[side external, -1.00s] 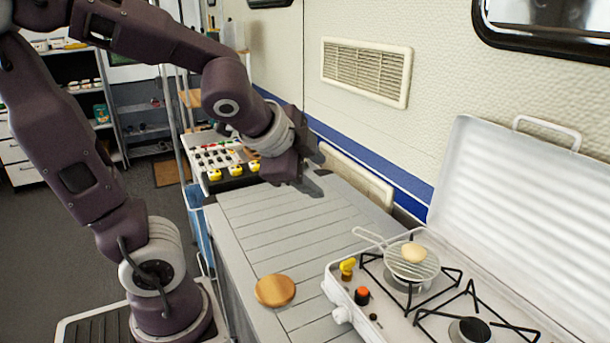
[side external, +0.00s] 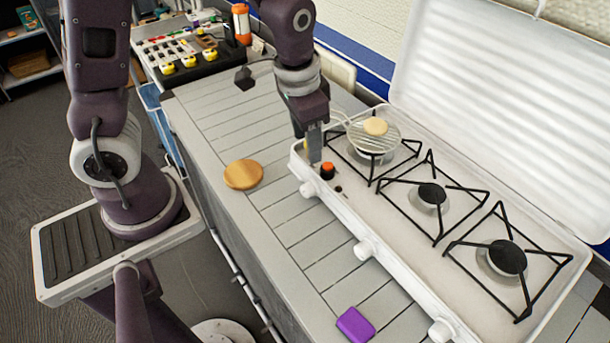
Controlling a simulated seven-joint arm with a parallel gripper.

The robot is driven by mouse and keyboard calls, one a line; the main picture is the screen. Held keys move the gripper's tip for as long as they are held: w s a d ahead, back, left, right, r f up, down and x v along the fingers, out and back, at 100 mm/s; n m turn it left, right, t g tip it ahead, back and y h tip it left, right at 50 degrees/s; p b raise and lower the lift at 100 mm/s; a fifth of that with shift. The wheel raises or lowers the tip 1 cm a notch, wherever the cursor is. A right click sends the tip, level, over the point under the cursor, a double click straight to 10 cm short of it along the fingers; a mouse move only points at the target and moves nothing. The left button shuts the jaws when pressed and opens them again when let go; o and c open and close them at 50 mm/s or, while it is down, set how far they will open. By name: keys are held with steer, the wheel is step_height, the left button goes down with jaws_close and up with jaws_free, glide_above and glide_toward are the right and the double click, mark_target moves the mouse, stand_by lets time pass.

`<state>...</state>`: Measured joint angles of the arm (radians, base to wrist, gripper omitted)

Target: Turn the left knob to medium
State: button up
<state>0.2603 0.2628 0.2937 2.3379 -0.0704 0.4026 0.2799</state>
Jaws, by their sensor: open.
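The white camping stove (side external: 395,250) stands open on the counter, with white knobs along its front side. The left knob (side external: 309,189) is at the stove's near left corner. The middle knob (side external: 364,250) and right knob (side external: 441,330) are farther along. My gripper (side external: 314,155) points down over the stove's left corner, just behind the left knob and beside the orange-topped black button (side external: 327,170). Its jaws are open, though the gap between the fingers is hard to see. The yellow piece on this corner is mostly hidden behind my gripper.
A wire rack with a pale round item (side external: 375,126) sits on the left burner. A wooden disc (side external: 244,174) and a purple block (side external: 355,325) lie on the counter. The raised white lid (side external: 500,110) stands behind the burners. The counter left of the stove is mostly clear.

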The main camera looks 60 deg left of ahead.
mark_target(307, 186)
steer(key=shift+n+g, duration=0.9)
step_height(307, 186, down, 14)
steer(key=shift+r, duration=0.25)
jaws_close()
